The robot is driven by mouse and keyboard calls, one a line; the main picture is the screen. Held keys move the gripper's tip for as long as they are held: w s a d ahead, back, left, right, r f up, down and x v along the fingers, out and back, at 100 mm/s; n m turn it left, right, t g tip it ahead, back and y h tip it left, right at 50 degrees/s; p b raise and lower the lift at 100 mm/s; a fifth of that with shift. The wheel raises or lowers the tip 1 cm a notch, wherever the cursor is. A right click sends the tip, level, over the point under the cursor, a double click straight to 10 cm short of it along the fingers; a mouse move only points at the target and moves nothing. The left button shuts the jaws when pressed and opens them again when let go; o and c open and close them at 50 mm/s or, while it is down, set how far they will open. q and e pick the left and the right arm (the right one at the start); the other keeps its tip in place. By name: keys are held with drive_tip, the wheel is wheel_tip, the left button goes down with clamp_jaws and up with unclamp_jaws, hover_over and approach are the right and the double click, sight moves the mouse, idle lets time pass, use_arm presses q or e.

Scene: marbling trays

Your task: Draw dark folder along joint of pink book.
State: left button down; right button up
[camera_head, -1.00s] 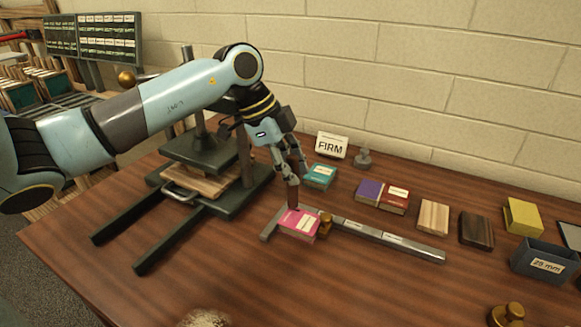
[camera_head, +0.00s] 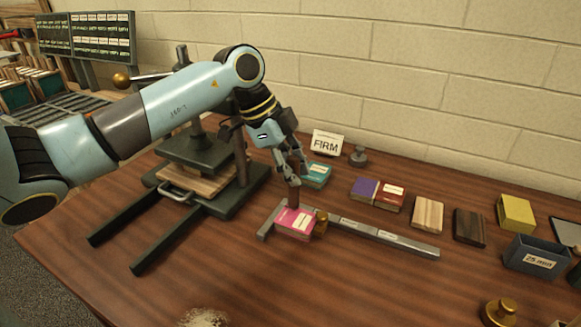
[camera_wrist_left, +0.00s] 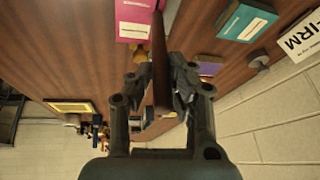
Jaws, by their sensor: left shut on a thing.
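The pink book (camera_head: 293,222) lies flat on the table against the metal straightedge, with a pale label on its cover. My left gripper (camera_head: 293,176) is shut on the dark folder (camera_head: 293,196), a dark brown stick held roughly upright. The folder's lower end is at the book's back edge; I cannot tell if it touches. In the left wrist view, the folder (camera_wrist_left: 161,65) stands between the two fingers, and its far end reaches beside the pink book (camera_wrist_left: 132,18). My right gripper is not in view.
A teal book (camera_head: 316,175) and a FIRM sign (camera_head: 327,143) are behind. A press (camera_head: 205,165) stands left. The table's front middle is mostly clear.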

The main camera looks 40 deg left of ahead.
use_arm(q)
drive_tip(key=shift+d, duration=0.1)
idle(0.4)
drive_tip(key=shift+d, duration=0.1)
drive_tip(key=shift+w+d, duration=0.15)
drive_tip(key=shift+d, duration=0.15)
drive_tip(key=shift+d+p, duration=0.1)
drive_tip(key=shift+p, duration=0.25)
drive_tip(key=shift+w+d, duration=0.15)
drive_tip(key=shift+d, duration=0.15)
drive_tip(key=shift+d, duration=0.1)
idle(0.5)
drive_tip(key=shift+w+d+p, duration=0.1)
drive_tip(key=shift+d+p, duration=0.25)
drive_tip(key=shift+p, duration=0.05)
idle(0.4)
drive_tip(key=shift+w+d+p, duration=0.1)
drive_tip(key=shift+d+p, duration=0.2)
drive_tip(key=shift+d, duration=0.1)
